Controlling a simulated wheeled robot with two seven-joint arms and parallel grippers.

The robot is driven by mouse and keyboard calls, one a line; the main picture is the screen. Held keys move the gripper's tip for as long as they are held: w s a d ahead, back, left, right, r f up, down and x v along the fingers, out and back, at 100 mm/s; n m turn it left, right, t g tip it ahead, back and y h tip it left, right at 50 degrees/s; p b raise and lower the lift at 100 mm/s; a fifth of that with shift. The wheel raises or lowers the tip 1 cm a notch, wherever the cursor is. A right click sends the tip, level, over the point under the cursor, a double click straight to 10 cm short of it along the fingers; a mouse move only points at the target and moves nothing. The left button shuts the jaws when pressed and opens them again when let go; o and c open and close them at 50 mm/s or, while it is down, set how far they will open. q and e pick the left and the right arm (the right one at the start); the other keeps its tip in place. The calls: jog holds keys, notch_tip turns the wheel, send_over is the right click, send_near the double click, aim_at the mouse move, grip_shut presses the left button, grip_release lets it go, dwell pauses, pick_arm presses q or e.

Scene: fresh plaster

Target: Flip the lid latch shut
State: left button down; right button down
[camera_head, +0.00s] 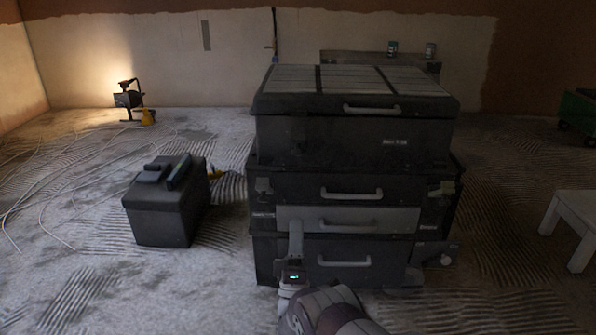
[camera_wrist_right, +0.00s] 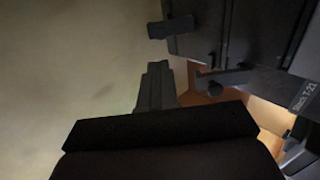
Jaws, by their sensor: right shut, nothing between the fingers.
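A stack of dark cases stands in the middle of the head view. The top case (camera_head: 350,138) has a lid (camera_head: 345,104) with a grey handle, lying down over it. Dark latch-like pieces sit at the left (camera_head: 262,187) and right (camera_head: 445,188) of the case below. My right gripper (camera_head: 296,226) is upright in front of the stack's lower left side. In the right wrist view its shut, empty fingers (camera_wrist_right: 155,85) point at a dark case wall (camera_wrist_right: 245,35). A small dark piece (camera_wrist_right: 170,28) juts from that wall, apart from the fingertips; I cannot tell whether it is the latch.
A dark toolbox (camera_head: 167,208) stands on the floor to the left, with loose cables beyond it. A lit work lamp (camera_head: 128,98) is at the back left. A white stool (camera_head: 570,222) is at the right edge.

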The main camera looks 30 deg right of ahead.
jog(key=p, duration=0.3)
send_near(298, 155)
jog(key=x, duration=0.5)
jog(key=shift+w+d+f, duration=0.1)
jog(key=shift+d, duration=0.05)
jog(key=shift+b+x, duration=0.85)
jog(key=shift+w, duration=0.1)
